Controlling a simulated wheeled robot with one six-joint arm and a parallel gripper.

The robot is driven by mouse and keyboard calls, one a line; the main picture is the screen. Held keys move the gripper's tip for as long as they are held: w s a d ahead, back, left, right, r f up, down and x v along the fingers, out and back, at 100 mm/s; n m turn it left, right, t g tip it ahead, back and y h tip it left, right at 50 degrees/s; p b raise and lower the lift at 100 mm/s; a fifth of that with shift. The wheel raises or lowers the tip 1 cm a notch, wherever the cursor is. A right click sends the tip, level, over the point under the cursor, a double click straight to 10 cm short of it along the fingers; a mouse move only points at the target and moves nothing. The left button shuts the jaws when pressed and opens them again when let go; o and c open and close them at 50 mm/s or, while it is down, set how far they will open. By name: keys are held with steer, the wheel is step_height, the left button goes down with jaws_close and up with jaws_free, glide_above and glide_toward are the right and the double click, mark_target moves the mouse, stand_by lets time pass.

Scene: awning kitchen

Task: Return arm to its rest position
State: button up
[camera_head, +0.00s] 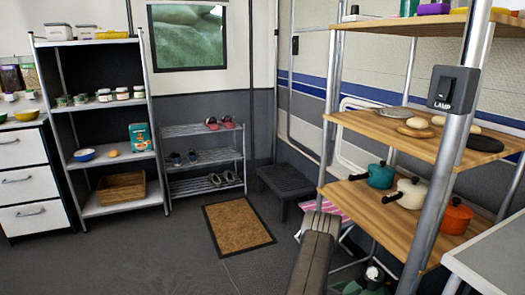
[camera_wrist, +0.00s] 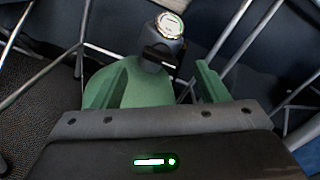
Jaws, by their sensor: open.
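My arm shows in the camera_head view as a dark grey link rising from the bottom edge, in front of the floor and beside the wooden shelf rack (camera_head: 385,222). My gripper (camera_wrist: 168,78) shows in the wrist view with its green fingers spread apart. A dark rounded thing with a pale round face (camera_wrist: 170,26) appears beyond and between the fingers; I cannot tell what it is. I see nothing clamped between the fingers. In the camera_head view, green and white parts at the bottom edge are too cut off to tell clearly.
The wooden rack on the right holds pots (camera_head: 381,175) and pans. A lamp switch (camera_head: 454,89) is on its post. A black step stool (camera_head: 286,184) and brown doormat (camera_head: 238,226) lie beyond. Metal bars (camera_wrist: 225,45) surround the gripper. Floor at left is clear.

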steer(key=s+a+f+m+g+p, duration=0.1)
steer(key=s+a+g, duration=0.2)
steer(key=s+a, duration=0.1)
steer(key=shift+s+a+f+m, duration=0.25)
steer(key=shift+a+f+m, duration=0.1)
steer(key=shift+a, duration=0.2)
